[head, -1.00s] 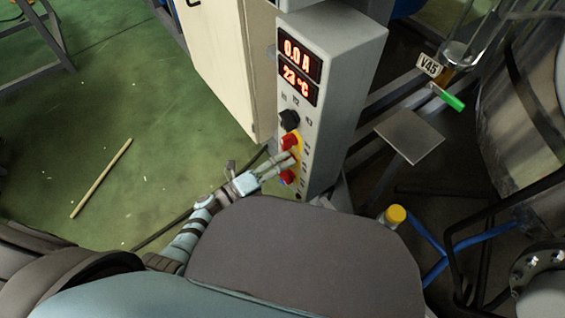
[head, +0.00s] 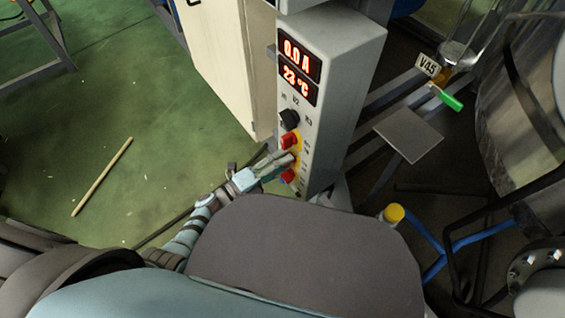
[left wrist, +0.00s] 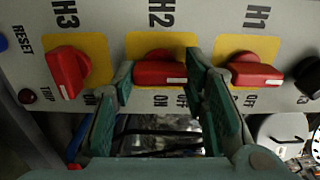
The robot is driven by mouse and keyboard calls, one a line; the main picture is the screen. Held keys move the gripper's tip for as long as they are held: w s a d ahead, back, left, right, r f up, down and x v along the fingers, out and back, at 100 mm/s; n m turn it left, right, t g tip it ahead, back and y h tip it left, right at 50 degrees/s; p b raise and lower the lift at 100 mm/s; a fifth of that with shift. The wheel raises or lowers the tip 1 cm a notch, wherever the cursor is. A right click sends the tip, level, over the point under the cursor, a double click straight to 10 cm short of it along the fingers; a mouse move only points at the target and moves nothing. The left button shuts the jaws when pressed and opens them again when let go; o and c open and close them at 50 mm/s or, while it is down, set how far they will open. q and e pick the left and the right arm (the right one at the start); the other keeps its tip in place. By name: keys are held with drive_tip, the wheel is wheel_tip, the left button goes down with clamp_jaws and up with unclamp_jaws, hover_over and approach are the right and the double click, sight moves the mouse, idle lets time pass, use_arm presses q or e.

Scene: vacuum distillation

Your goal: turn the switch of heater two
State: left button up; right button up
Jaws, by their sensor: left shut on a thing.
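In the left wrist view the panel appears upside down, with red rotary switches on yellow plates. The switch of heater two, H2 (left wrist: 160,73), sits in the middle and lies crosswise. My left gripper (left wrist: 158,75) has one green finger at each end of it and is shut on it. In the head view my left gripper (head: 289,160) reaches the front of the grey heater cabinet (head: 342,95) and hides most of the H2 switch. My right gripper is not in view.
The H1 switch (left wrist: 255,73) lies crosswise close beside one finger. The H3 switch (left wrist: 67,72) stands nearly lengthwise on the other side. A black knob (head: 289,119) is above the switches. The display (head: 299,63) reads 0.0 A and 23 °C.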

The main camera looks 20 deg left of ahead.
use_arm(q)
drive_tip(key=o, duration=1.2)
drive_tip(key=shift+c, duration=0.2)
drive_tip(key=v, duration=1.2)
